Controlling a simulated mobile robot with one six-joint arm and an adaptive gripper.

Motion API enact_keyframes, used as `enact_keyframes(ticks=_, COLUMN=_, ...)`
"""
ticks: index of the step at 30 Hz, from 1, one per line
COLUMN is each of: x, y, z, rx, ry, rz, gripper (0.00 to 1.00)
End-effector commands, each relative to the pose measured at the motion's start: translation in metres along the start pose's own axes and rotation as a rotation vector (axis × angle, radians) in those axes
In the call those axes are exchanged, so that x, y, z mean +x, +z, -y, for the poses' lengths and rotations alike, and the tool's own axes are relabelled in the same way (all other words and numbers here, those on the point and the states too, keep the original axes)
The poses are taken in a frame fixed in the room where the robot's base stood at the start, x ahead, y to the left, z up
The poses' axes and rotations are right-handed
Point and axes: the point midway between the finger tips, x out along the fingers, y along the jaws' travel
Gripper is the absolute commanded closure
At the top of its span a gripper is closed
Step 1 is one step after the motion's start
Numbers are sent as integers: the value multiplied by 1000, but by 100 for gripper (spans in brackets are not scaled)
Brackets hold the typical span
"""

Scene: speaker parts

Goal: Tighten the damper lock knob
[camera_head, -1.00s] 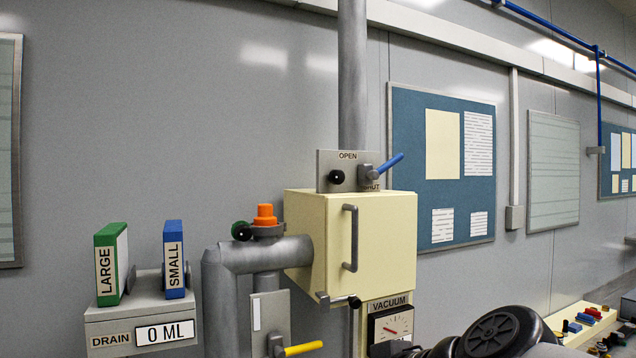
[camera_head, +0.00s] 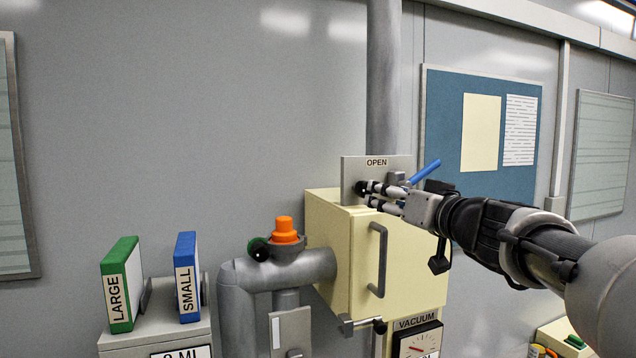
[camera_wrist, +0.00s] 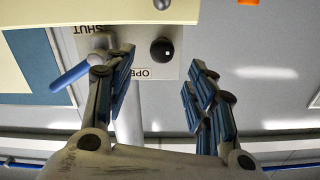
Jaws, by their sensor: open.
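A round black knob (camera_head: 361,188) sits on the grey plate (camera_head: 349,172) marked OPEN, above the cream box; it looks like the damper lock knob. In the wrist view the knob (camera_wrist: 161,50) has a small white mark and shows between the lines of the two fingers. My gripper (camera_head: 370,195) reaches in from the right with its tips close to the knob. In the wrist view my gripper (camera_wrist: 163,66) has its fingers spread, with nothing held. Contact with the knob cannot be told. The blue lever (camera_head: 425,171) slants up and right beside the fingers.
The cream box (camera_head: 340,250) with a grey handle (camera_head: 378,260) lies below the plate. A grey vertical pipe (camera_head: 383,90) rises behind it. An orange cap (camera_head: 285,229) stands on the pipe at left, by green and blue binders (camera_head: 187,277).

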Motion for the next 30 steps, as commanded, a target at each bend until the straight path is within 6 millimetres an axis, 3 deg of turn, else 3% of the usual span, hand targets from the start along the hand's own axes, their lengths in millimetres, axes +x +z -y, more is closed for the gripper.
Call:
enact_keyframes(ticks=9, x=68, y=-3, z=2, rx=2, ry=-3, rz=2, gripper=49)
enact_keyframes(ticks=15, x=94, y=-2, z=2, rx=0, ry=-2, rz=0, gripper=49)
enact_keyframes(ticks=27, x=103, y=-1, z=1, rx=0, ry=0, rz=-1, gripper=49)
enact_keyframes(ticks=30, x=103, y=-1, z=1, rx=-1, ry=-1, rz=-1, gripper=54)
